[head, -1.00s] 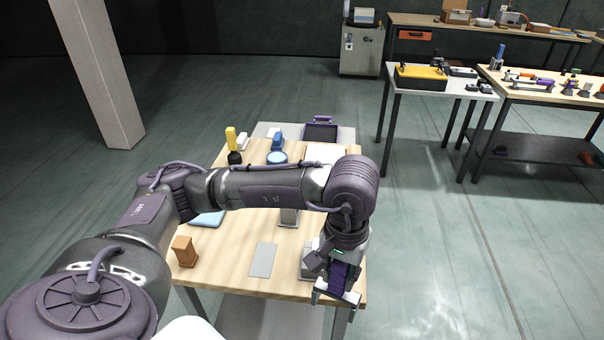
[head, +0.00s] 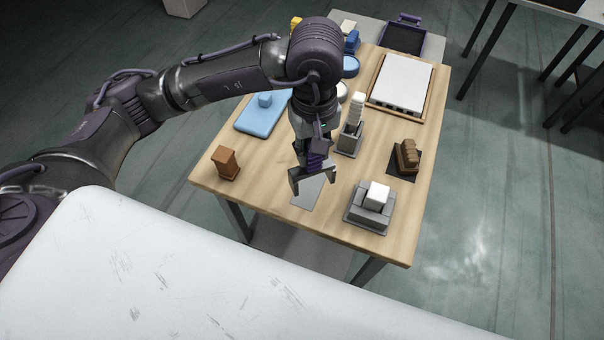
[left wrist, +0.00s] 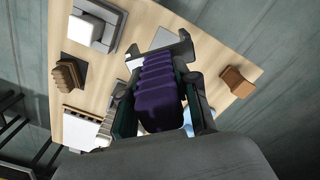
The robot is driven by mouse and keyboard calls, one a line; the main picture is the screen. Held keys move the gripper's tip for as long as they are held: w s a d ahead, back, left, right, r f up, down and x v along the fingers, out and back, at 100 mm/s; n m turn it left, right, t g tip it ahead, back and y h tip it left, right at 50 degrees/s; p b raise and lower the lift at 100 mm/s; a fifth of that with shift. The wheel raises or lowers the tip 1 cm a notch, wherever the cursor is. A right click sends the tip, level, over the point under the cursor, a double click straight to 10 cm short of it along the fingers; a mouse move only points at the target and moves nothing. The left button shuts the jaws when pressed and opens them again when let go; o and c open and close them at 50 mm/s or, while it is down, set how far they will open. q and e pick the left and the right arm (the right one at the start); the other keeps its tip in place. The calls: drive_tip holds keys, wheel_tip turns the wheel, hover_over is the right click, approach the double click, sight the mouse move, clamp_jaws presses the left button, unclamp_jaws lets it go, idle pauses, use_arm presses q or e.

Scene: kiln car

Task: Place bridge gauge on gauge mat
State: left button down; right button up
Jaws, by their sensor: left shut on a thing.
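My left gripper (head: 314,158) is shut on the bridge gauge, a purple ribbed grip with a grey bracket-shaped foot (head: 312,178). The gauge's purple grip also shows between the fingers in the left wrist view (left wrist: 158,92). My right gripper is not in view.
A grey holder with a white block (head: 370,208) stands right of the mat. A brown block (head: 227,163) stands left. A grey holder with a pale upright piece (head: 350,138) is close behind. A brown ribbed piece (head: 407,157) sits on a dark mat at the right.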

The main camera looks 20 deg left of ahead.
use_arm(q)
drive_tip(key=d+n, duration=0.8)
drive_tip(key=d, duration=0.1)
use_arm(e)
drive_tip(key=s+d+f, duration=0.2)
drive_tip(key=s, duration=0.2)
use_arm(q)
drive_tip(key=w+a+f+n+p, duration=0.1)
drive_tip(key=w+a+f+p, duration=0.2)
drive_tip(key=a+f, duration=0.7)
drive_tip(key=shift+w+a+f, duration=0.35)
drive_tip(key=shift+w+f, duration=0.2)
drive_tip(key=shift+w, duration=0.1)
drive_tip(key=c, duration=0.8)
unclamp_jaws()
drive_tip(key=shift+r, duration=0.1)
drive_tip(key=shift+c, duration=0.2)
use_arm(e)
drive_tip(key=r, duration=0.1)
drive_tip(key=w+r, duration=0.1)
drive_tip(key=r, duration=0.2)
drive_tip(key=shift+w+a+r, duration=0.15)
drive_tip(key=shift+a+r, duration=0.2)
